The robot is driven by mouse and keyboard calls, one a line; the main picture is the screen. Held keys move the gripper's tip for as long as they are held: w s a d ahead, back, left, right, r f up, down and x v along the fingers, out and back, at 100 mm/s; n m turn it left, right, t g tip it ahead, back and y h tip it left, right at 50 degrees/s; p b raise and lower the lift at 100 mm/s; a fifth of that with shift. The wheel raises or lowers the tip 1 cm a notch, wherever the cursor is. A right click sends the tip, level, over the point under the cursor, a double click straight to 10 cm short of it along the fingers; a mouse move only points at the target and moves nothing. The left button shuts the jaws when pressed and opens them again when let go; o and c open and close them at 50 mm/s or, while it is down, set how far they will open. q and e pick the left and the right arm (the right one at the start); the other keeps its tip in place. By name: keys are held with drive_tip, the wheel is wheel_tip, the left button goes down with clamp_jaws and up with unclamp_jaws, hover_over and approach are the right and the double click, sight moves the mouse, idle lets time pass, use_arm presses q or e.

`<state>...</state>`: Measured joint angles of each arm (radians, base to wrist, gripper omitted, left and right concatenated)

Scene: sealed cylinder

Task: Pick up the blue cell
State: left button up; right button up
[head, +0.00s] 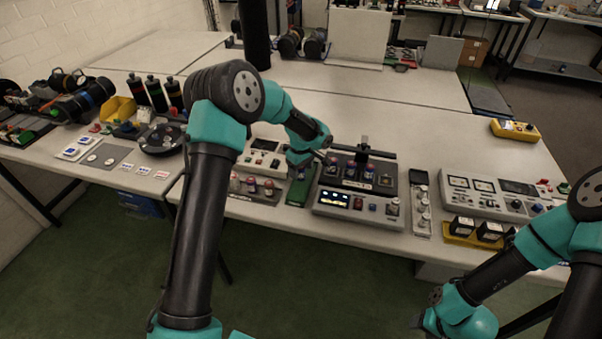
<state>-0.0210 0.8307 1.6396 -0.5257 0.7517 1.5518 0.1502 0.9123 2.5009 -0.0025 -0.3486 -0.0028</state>
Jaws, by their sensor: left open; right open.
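A grey device (324,208) with a dark top tray (398,178) stands near the middle of the front table edge. Several small dark cells with coloured parts sit in the tray.
A meter box (484,203) stands right of the device, with a yellow holder of black blocks (463,226) in front. A narrow strip of small jars (421,215) is between them. A yellow instrument (515,130) lies farther back. The table behind is mostly clear.

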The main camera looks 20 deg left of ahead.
use_arm(q)
drive_tip(key=shift+f, duration=0.95)
drive_tip(key=c, duration=1)
drive_tip(key=shift+c, duration=0.2)
drive_tip(key=shift+r, duration=0.2)
drive_tip(key=shift+r, duration=0.2)
wheel_tip(320, 180, up, 3)
drive_tip(key=shift+f, duration=0.1)
drive_tip(key=s+d, duration=0.2)
drive_tip(key=s, duration=0.3)
drive_tip(key=s+d+r, duration=0.1)
drive_tip(key=s+d, duration=0.1)
drive_tip(key=s, duration=0.3)
drive_tip(key=s+d, duration=0.2)
drive_tip(key=s, duration=0.3)
drive_tip(key=shift+r, duration=0.2)
